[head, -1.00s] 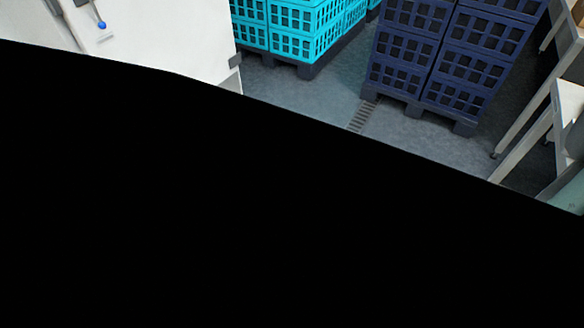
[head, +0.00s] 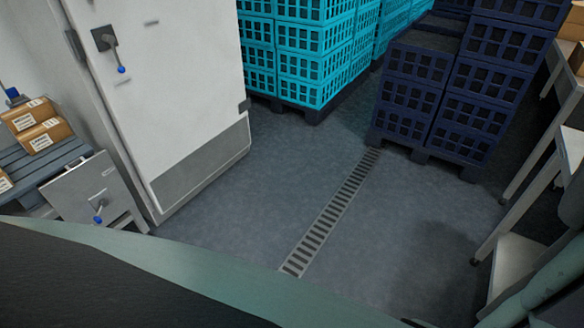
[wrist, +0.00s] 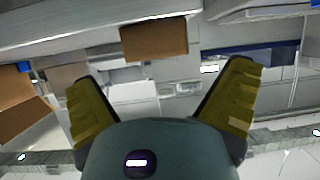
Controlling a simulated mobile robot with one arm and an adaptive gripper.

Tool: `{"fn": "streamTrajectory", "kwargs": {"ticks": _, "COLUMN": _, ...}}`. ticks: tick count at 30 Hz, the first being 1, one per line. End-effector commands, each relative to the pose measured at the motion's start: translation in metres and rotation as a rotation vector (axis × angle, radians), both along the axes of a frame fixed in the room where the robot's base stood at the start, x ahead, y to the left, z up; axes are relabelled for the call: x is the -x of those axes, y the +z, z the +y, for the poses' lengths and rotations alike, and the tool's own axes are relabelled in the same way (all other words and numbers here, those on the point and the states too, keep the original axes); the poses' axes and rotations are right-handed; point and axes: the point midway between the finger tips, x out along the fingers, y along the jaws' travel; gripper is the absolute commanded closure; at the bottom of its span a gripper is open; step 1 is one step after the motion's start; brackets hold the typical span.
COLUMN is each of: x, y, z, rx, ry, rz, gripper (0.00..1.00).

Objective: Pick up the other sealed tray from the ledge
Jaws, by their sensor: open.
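My gripper (wrist: 162,80) shows in the wrist view with its two yellow fingers spread wide. Nothing is between the fingers. I cannot make out a sealed tray or the ledge for certain in either view. Small pale shapes lie beyond the fingers in the wrist view, too blurred to name. My gripper does not show in the head view.
Turquoise crates (head: 312,65) and dark blue crates (head: 415,90) stand stacked at the back. A white door (head: 175,90) stands left, beside a slatted bench (head: 70,155) with labelled cartons (head: 45,135). Floor around the drain (head: 330,215) is clear. A brown box (wrist: 155,40) shows in the wrist view.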

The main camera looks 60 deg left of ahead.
Motion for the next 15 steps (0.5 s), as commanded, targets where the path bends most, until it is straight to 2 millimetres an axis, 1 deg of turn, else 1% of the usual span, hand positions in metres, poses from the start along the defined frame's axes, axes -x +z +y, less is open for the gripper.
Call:
{"fn": "streamTrajectory", "kwargs": {"ticks": 3, "x": -0.004, "y": -0.002, "z": -0.005, "rx": -0.001, "ry": 0.006, "rz": 0.000, "gripper": 0.00}}
{"fn": "streamTrajectory", "kwargs": {"ticks": 10, "x": -0.007, "y": -0.004, "z": -0.010, "rx": -0.001, "ry": 0.006, "rz": -0.001, "gripper": 0.00}}
{"fn": "streamTrajectory", "kwargs": {"ticks": 15, "x": -0.012, "y": -0.005, "z": -0.023, "rx": -0.001, "ry": 0.006, "rz": -0.002, "gripper": 0.00}}
